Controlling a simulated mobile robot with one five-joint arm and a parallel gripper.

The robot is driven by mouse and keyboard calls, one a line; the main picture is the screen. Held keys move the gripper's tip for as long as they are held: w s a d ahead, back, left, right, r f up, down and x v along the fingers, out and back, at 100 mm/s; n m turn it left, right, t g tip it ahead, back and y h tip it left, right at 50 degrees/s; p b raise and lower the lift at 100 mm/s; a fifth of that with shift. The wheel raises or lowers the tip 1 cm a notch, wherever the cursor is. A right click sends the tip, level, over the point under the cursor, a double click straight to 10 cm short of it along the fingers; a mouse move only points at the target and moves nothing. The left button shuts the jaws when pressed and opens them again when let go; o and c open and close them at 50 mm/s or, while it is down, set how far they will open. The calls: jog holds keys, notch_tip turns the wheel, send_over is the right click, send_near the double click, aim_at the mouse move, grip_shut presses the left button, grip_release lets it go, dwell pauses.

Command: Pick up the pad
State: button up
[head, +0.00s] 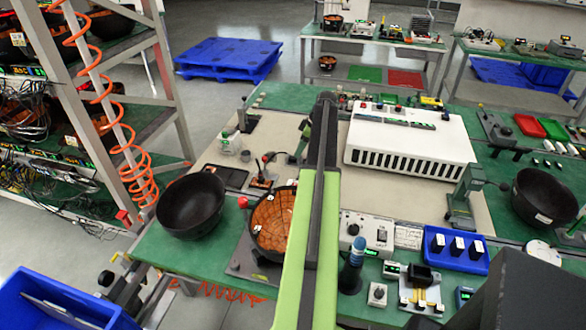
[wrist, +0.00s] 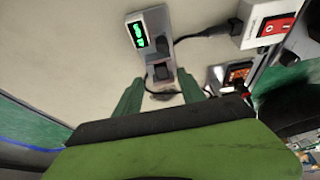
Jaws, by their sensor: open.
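No object is clearly marked as the pad. A flat dark rectangular item (head: 225,178) lies on the bench left of my arm in the head view; I cannot tell whether it is the pad. In the wrist view my gripper (wrist: 160,90) has its two green fingers apart. Nothing is visibly held. A grey plate device (wrist: 153,45) with a green display and a black block lies just beyond the fingertips, with a dark cable loop near them. In the head view the gripper is mostly hidden behind my arm.
A black bowl (head: 191,206) and an orange-lined bowl (head: 272,222) stand at the bench's front left. A white slotted unit (head: 410,137) stands right of my arm. A white box with a red switch (wrist: 272,22) is at upper right in the wrist view. The beige mat (head: 375,190) has bare room.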

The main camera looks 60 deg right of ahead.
aim_at(293, 159)
jog(key=b+x, duration=0.4)
jog(key=x, duration=0.1)
jog(key=shift+w+a+f+b, duration=0.1)
jog(key=shift+f+b, duration=0.05)
jog(key=shift+b, duration=0.25)
grip_shut()
